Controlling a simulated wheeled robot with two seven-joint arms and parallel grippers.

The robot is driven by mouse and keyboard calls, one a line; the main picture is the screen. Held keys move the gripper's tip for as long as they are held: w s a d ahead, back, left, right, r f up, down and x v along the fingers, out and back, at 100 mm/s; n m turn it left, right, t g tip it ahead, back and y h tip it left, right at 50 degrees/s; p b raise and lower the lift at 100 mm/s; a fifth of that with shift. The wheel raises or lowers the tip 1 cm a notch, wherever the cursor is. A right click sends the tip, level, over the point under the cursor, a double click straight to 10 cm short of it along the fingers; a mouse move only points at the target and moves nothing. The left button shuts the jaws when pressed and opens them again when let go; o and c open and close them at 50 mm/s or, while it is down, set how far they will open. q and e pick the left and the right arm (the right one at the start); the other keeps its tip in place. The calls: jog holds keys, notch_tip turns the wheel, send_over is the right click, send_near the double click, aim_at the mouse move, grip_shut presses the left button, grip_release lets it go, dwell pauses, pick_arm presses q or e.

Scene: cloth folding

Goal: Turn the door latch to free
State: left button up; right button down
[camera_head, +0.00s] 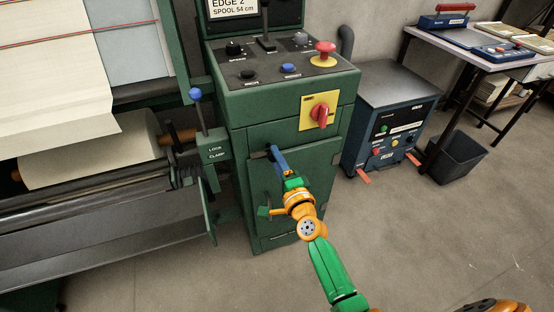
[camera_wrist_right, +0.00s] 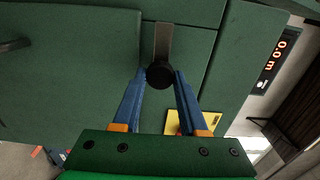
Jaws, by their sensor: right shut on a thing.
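The green cabinet door (camera_head: 318,172) is on the front of the machine, below the control panel in the head view, and looks closed. In the right wrist view the door latch (camera_wrist_right: 162,42) is a grey bar with a dark round end. My right gripper (camera_head: 273,152) reaches the upper left of the door. In the right wrist view the blue fingers of my right gripper (camera_wrist_right: 165,76) are on both sides of the latch's dark end, shut on it. In the head view the fingers largely hide the latch. My left gripper is not in view.
Above the door are a yellow plate with a red rotary switch (camera_head: 320,115) and a red mushroom button (camera_head: 325,50). A blue-knobbed clamp lever (camera_head: 196,97) and rollers stand at left. A blue power unit (camera_head: 392,120) and a black bin (camera_head: 455,158) stand at right. The floor in front is clear.

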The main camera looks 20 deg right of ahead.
dwell(0.4)
jog(key=shift+c, duration=2.4)
grip_release()
jog(key=s, duration=0.7)
jog(key=shift+p, duration=0.3)
jog(key=shift+d, duration=0.1)
